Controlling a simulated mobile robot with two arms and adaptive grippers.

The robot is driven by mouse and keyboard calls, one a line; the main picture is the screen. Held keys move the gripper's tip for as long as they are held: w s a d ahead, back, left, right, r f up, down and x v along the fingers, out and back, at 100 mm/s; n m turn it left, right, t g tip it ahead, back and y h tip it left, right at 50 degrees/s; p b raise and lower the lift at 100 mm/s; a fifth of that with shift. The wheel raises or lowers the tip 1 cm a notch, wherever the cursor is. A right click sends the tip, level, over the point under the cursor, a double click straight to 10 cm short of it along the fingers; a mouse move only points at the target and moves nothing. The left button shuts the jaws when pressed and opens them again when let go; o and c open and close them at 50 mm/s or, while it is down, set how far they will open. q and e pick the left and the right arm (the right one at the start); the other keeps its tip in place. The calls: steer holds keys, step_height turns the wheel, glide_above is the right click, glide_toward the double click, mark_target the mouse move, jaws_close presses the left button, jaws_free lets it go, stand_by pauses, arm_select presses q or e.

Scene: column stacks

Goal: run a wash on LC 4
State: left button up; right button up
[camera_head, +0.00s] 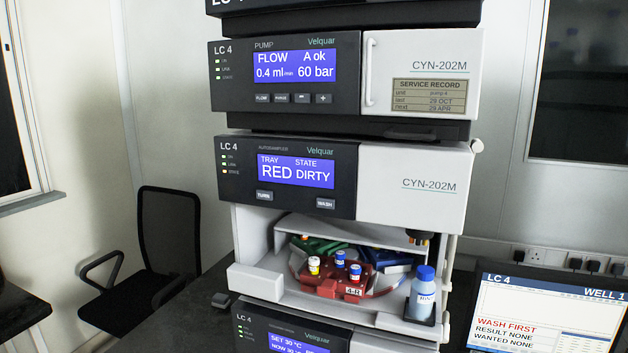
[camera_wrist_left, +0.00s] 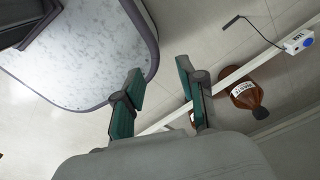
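The LC 4 autosampler (camera_head: 288,177) stands in the middle of the head view. Its blue display (camera_head: 296,171) reads TRAY RED, STATE DIRTY. A TURN button (camera_head: 264,196) and a WASH button (camera_head: 325,204) sit below the display. In the open bay under it, a red tray (camera_head: 325,283) marked 4-R holds several capped vials. A clear bottle with a blue cap (camera_head: 422,296) stands at the bay's front right; its label is hard to read. My left gripper (camera_wrist_left: 158,75) shows only in the left wrist view, open and empty, away from the instrument. My right gripper is not in view.
The LC 4 pump (camera_head: 290,76) above reads 0.4 ml/min, 60 bar. A monitor (camera_head: 547,312) at lower right reads WASH FIRST, RESULT NONE. A black chair (camera_head: 168,230) stands left. The left wrist view shows a brown bottle (camera_wrist_left: 246,95) and a white box with a blue button (camera_wrist_left: 298,42).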

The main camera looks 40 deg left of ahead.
arm_select(q)
steer(key=shift+c, duration=0.2)
jaws_close()
stand_by(1.4)
